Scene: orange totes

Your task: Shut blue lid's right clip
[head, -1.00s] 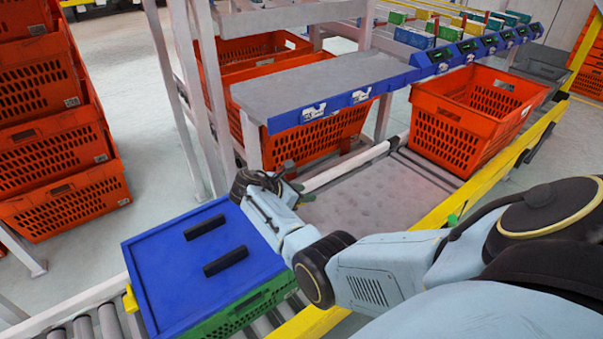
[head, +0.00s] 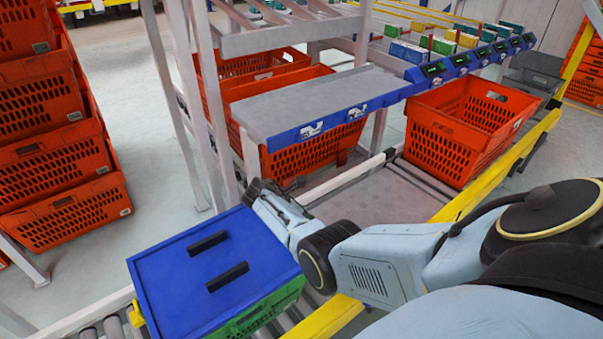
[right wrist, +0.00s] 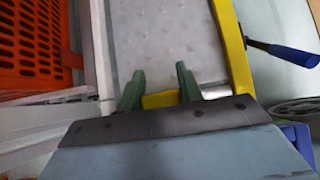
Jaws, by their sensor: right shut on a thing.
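The blue lid (head: 205,268), with two black bars on top, lies flat on a green crate (head: 270,312) on the roller conveyor. A yellow clip (head: 137,314) shows at its left side. The lid's right side is partly hidden by my right arm. My right gripper (right wrist: 160,68) is at that right side, its fingertips hidden in the head view. In the right wrist view its two green fingers stand on either side of a yellow piece (right wrist: 160,99), which looks like the right clip. The gripper is shut on it. My left gripper is not in view.
A grey shelf (head: 315,105) with a blue edge stands behind the lid, with orange totes under it. Another orange tote (head: 450,150) sits further along the conveyor. A yellow rail (head: 480,190) runs along the near side. Stacked orange totes (head: 60,165) stand at the left.

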